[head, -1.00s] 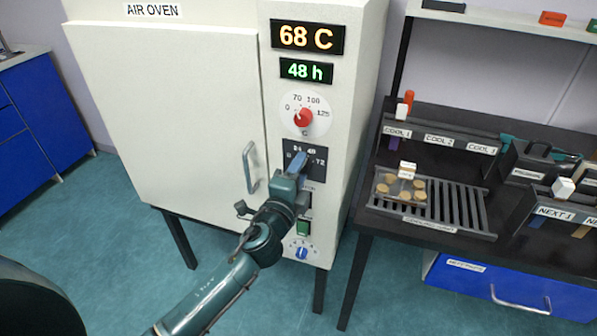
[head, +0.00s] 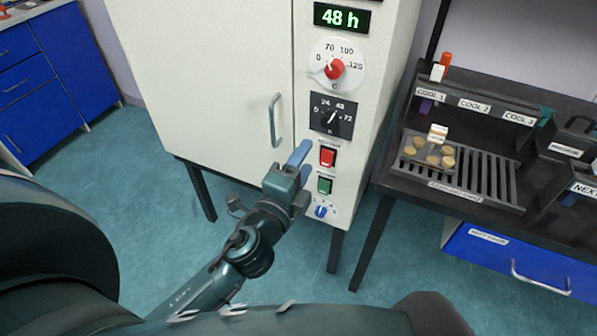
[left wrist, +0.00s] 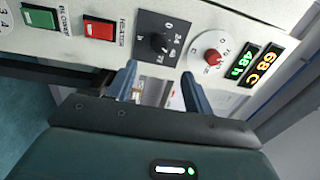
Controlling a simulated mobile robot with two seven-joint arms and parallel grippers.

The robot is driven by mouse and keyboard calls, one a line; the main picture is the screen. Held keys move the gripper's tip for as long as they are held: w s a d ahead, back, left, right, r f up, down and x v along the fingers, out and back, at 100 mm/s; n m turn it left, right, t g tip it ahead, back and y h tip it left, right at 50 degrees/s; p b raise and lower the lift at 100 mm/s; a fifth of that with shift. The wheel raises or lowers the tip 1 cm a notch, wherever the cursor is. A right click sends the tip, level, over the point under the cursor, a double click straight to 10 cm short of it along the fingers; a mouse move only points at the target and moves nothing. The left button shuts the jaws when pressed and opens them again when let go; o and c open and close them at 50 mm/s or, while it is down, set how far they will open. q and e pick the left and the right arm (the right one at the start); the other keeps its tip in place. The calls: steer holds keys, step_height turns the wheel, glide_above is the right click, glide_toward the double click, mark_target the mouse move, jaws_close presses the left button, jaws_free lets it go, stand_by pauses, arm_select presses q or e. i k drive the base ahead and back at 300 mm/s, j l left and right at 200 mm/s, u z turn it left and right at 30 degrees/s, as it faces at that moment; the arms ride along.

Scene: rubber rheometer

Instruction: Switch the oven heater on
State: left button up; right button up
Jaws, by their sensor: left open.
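The white air oven (head: 200,80) fills the middle of the head view. Its red switch (head: 327,157) sits on the control panel below the timer dial. In the left wrist view the red switch (left wrist: 98,29) bears the label HEATER. A green switch (head: 324,186) is below it in the head view and beside it in the left wrist view (left wrist: 40,18). My left gripper (head: 302,162) is open and empty, its blue fingers just left of the red switch. In the left wrist view the gripper (left wrist: 160,72) faces the panel near the timer dial (left wrist: 158,42). My right gripper is not in view.
A red temperature dial (head: 334,69) and a blue knob (head: 320,211) are on the panel. A black bench (head: 400,195) with a slotted rack stands at the right.

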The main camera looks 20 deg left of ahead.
mark_target(326, 155)
steer(key=k, duration=1)
